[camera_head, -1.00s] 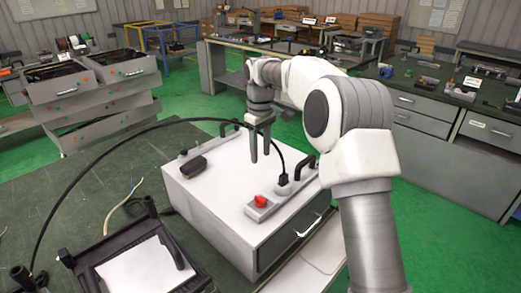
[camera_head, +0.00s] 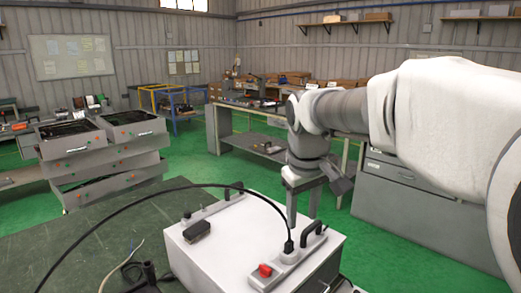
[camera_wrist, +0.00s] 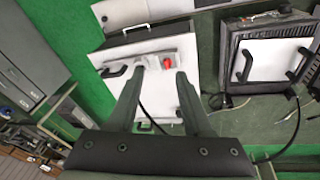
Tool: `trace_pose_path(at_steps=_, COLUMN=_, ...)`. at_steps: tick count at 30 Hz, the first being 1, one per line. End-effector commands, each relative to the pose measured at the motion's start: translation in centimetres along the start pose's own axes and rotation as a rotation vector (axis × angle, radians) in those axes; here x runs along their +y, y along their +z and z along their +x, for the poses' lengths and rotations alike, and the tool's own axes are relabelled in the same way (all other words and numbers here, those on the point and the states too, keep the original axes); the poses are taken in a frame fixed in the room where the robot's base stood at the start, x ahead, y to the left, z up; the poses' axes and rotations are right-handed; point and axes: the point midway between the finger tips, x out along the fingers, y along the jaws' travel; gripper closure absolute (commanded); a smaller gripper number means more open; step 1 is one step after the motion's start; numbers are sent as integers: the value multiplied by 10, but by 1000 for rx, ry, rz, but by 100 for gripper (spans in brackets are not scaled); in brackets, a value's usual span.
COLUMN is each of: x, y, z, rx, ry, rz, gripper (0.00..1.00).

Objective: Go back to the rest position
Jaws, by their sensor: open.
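My gripper (camera_head: 303,205) is open and empty in the head view. Its two fingers point down above the far right part of the white-topped box (camera_head: 225,245). In the wrist view my gripper (camera_wrist: 160,72) shows its fingers spread, with the box top (camera_wrist: 160,50) beyond them and nothing between them. The red switch (camera_head: 264,270) sits on a grey strip at the box's near right edge. A black plug (camera_head: 289,246) with a black cable stands in that strip. The red switch also shows in the wrist view (camera_wrist: 167,62).
A dark handle-like block (camera_head: 197,230) lies on the box top. The green-topped table (camera_head: 70,240) is mostly clear on the left. A black-framed unit (camera_wrist: 265,55) stands beside the box. Grey drawers (camera_head: 100,150) stand at the back left, and a grey cabinet (camera_head: 395,200) stands right.

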Motion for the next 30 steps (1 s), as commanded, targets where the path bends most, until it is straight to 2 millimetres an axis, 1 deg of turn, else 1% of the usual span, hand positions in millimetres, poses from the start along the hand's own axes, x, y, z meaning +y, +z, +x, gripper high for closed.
trace_pose_path(at_steps=1, x=-1, y=13, z=-7, rx=15, ry=8, rz=25, gripper=50)
trace_pose_path(at_steps=3, x=-2, y=30, z=-13, rx=32, ry=15, rz=60, gripper=50)
trace_pose_path(at_steps=9, x=-8, y=79, z=-26, rx=87, ry=33, rz=164, gripper=50)
trace_pose_path(at_steps=15, x=-18, y=128, z=-28, rx=145, ry=39, rz=270, gripper=50)
trace_pose_path(at_steps=21, x=-30, y=173, z=-20, rx=204, ry=34, rz=373, gripper=50)
trace_pose_path(at_steps=25, x=-36, y=194, z=-14, rx=234, ry=29, rz=425, gripper=50)
trace_pose_path(at_steps=27, x=-39, y=201, z=-10, rx=246, ry=26, rz=444, gripper=50)
trace_pose_path(at_steps=30, x=-41, y=207, z=-8, rx=256, ry=24, rz=460, gripper=50)
